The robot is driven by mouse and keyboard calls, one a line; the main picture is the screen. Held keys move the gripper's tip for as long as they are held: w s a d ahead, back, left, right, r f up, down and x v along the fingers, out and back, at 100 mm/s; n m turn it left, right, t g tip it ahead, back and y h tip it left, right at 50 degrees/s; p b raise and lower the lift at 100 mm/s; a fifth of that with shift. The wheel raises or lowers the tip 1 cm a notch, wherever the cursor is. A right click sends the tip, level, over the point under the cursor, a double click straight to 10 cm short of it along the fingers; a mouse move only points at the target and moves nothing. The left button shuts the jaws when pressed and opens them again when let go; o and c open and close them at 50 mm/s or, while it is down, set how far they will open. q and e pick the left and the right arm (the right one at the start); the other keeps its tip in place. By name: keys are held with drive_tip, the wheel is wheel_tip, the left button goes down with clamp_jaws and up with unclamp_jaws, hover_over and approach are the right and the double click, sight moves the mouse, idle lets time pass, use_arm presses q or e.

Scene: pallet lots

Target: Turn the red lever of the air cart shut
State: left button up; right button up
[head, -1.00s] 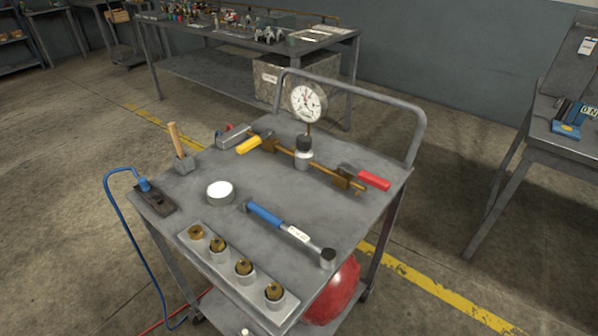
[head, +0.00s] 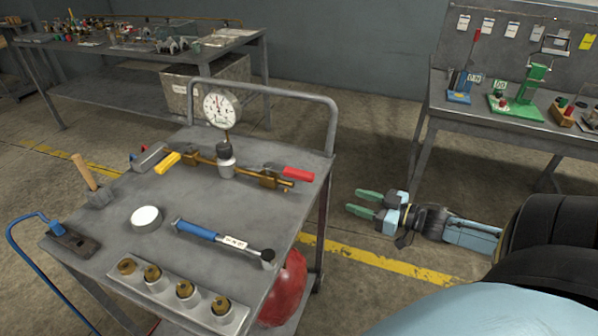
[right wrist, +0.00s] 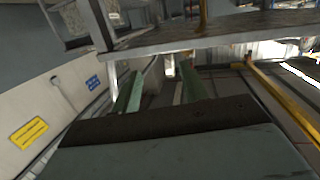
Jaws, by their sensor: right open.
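The air cart (head: 190,225) stands at the left and middle of the head view. On its top a brass pipe carries a round dial gauge (head: 222,107), with a red lever (head: 299,174) at the right end and a yellow lever (head: 167,163) at the left end. The red lever points out to the right, roughly along the pipe. My right gripper (head: 362,202), with green fingers, is open and empty, to the right of the cart and apart from it. Its fingers also show in the right wrist view (right wrist: 158,92). My left gripper is not in view.
A grey handle rail (head: 290,93) rises at the cart's back. A bench (head: 520,130) stands behind right.

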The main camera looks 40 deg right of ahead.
sight(314, 177)
drive_tip(key=w+a+r+n+y, duration=0.2)
drive_tip(key=a+r+y, duration=0.2)
drive_tip(key=r, duration=0.3)
drive_tip(key=b+x, duration=0.1)
drive_tip(key=x, duration=0.4)
drive_tip(key=b+x, duration=0.2)
drive_tip(key=x, duration=0.3)
drive_tip(key=shift+w+f, duration=0.2)
drive_tip(key=shift+w, duration=0.2)
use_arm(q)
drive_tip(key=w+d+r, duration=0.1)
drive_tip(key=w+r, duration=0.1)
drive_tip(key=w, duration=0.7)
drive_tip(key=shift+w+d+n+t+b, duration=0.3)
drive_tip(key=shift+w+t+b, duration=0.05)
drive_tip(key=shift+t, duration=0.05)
use_arm(e)
drive_tip(key=shift+x, duration=0.9)
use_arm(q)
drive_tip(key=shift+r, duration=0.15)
use_arm(e)
clamp_jaws()
